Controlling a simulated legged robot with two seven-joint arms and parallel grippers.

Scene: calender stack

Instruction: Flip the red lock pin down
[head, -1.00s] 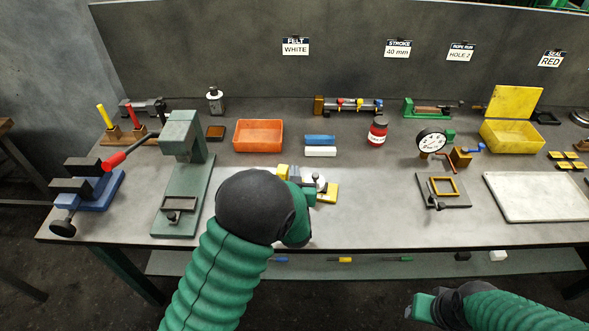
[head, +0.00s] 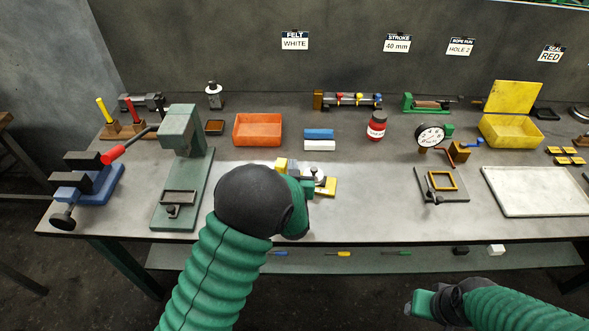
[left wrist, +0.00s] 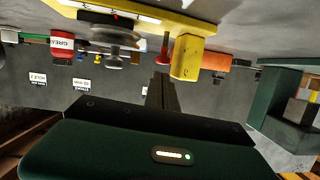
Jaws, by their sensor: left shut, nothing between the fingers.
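In the left wrist view, which is upside down, a small red pin (left wrist: 165,47) stands up beside a yellow block (left wrist: 187,57) on a yellow base (left wrist: 140,14). I take it to be the lock pin; the head view hides it behind my arm. My left gripper (left wrist: 162,82) is shut and empty, its tips just short of the pin and block; whether they touch is unclear. In the head view the yellow block (head: 281,164) and yellow base (head: 329,187) show past my left gripper (head: 308,187). My right gripper (head: 424,303) is low at the front, its fingers unclear.
A green press (head: 181,135) stands left of the fixture. Behind it are an orange bin (head: 258,130) and blue and white blocks (head: 319,134). A small frame fixture (head: 443,184) and a white tray (head: 537,190) lie to the right. Bare tabletop lies between.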

